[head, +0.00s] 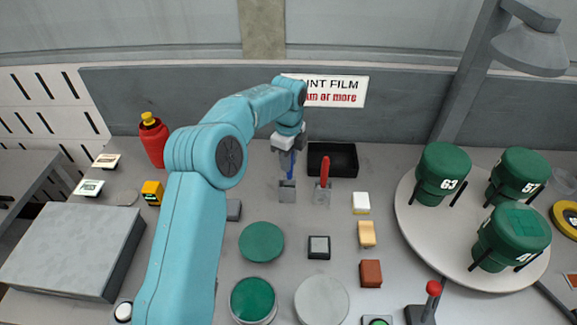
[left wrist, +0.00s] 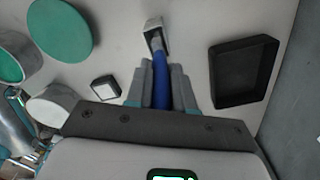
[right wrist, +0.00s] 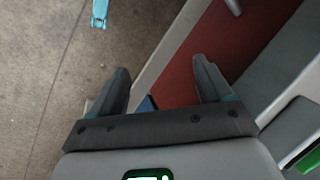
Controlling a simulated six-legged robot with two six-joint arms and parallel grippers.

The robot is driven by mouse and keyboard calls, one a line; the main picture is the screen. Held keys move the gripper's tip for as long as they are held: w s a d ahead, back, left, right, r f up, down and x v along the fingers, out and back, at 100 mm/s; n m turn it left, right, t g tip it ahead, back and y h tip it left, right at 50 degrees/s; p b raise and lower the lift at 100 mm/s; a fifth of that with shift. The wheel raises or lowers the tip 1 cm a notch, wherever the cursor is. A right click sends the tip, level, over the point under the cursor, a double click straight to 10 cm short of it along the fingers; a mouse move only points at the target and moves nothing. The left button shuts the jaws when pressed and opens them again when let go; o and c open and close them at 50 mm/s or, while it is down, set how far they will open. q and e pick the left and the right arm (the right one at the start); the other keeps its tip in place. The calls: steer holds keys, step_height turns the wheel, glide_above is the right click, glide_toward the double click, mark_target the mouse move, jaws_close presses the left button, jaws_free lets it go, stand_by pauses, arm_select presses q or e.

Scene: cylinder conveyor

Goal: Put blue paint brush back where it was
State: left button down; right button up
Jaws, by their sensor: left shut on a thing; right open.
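The blue paint brush (head: 291,165) is upright in the head view, directly at a small grey holder (head: 287,192). My left gripper (head: 289,149) is shut on its handle from above. In the left wrist view the blue handle (left wrist: 161,85) runs between the shut fingers (left wrist: 159,78) toward the holder (left wrist: 154,36). I cannot tell whether the brush's lower end is seated in the holder or just above it. A red brush (head: 324,172) stands in a similar holder (head: 322,196) just to the right. My right gripper (right wrist: 160,78) is open and empty in the right wrist view.
A black tray (head: 333,174) lies behind the red brush. Green discs (head: 261,241) and small blocks (head: 367,234) lie nearer the front. A round turntable (head: 420,235) with green containers (head: 441,170) is on the right. A red bottle (head: 153,145) stands at the left.

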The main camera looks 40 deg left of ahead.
mark_target(286, 178)
arm_select(q)
steer(key=f, duration=0.1)
steer(key=s+f, duration=0.1)
steer(key=shift+a+f, duration=0.3)
steer(key=shift+a, duration=0.1)
steer(key=shift+w+d+f, duration=0.1)
steer(key=shift+w+f, duration=0.05)
steer(key=shift+w, duration=0.15)
steer(key=c, duration=1.4)
jaws_free()
steer(key=shift+w+d, duration=0.15)
steer(key=shift+w, duration=0.05)
steer(key=o, duration=0.4)
steer(key=shift+s, duration=0.15)
steer(key=shift+s+a+r, duration=0.2)
steer(key=shift+s+r, duration=0.1)
steer(key=shift+s, duration=0.1)
steer(key=shift+w, duration=0.15)
steer(key=shift+w+d, duration=0.1)
steer(key=shift+w, duration=0.15)
step_height(286, 178, up, 11)
steer(key=shift+w, duration=0.1)
steer(key=shift+r, duration=0.35)
steer(key=shift+s, duration=0.25)
